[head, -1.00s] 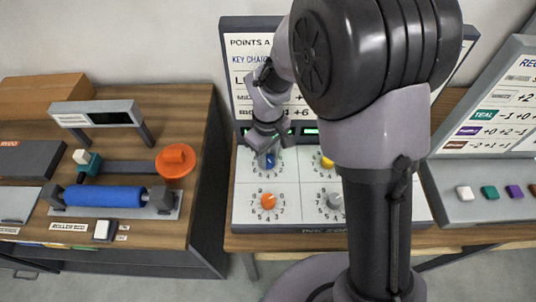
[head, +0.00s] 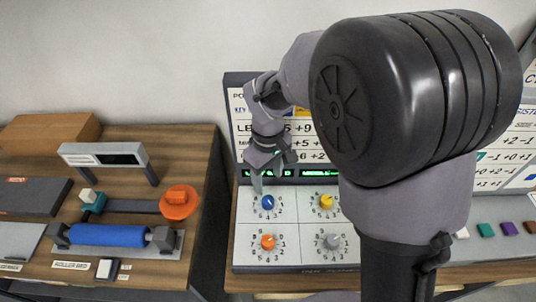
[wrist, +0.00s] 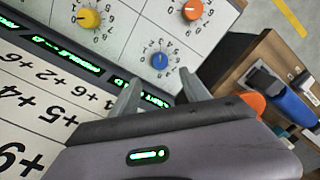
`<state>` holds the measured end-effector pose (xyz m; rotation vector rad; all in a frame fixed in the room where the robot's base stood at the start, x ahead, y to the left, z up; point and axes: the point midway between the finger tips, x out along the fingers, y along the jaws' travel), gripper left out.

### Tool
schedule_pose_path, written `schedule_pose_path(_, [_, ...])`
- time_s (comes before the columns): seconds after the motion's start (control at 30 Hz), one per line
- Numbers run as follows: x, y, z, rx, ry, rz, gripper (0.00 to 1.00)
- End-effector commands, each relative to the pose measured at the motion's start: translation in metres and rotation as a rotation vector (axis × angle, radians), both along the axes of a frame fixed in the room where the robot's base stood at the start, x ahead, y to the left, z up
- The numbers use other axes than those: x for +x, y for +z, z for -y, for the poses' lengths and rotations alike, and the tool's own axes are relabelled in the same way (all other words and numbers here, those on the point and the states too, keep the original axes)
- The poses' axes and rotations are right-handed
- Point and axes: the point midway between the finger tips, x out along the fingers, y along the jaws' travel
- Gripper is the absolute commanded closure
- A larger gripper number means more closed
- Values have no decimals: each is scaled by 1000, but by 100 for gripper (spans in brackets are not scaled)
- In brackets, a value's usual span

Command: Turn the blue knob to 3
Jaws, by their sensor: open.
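The blue knob (head: 267,202) sits at the upper left of a white dial panel (head: 297,252), with numbers printed around it. It also shows in the wrist view (wrist: 160,61), just beyond my fingertips. Its white pointer is too small to read surely against the numbers. My gripper (head: 271,179) is open and empty, above and slightly behind the knob in the head view. In the wrist view my gripper (wrist: 160,90) has its two fingers spread, with the knob showing between and past them, apart from both.
A yellow knob (head: 327,201), an orange knob (head: 268,241) and a grey knob (head: 332,241) share the panel. Green displays (head: 268,173) run along its top, under an upright chart board. A wooden bench (head: 140,200) with a blue roller (head: 108,235) stands left.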

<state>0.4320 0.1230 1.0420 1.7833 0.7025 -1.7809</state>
Motion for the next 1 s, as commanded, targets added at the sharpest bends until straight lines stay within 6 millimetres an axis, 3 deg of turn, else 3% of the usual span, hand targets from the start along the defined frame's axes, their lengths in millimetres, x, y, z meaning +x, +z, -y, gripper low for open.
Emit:
schedule_pose_path(0.03, [1, 21, 0, 1, -1, 3, 45])
schedule_pose_path(0.1, [1, 40, 0, 1, 0, 2, 45])
schedule_pose_path(0.3, [0, 70, 0, 1, -1, -1, 45])
schedule_pose_path(0.83, [-2, 75, 2, 4, -15, 6, 45])
schedule_pose_path(0.93, [-20, 93, 19, 49, -157, 64, 45])
schedule_pose_path(1.0, [-49, 111, 38, 113, -348, 134, 45])
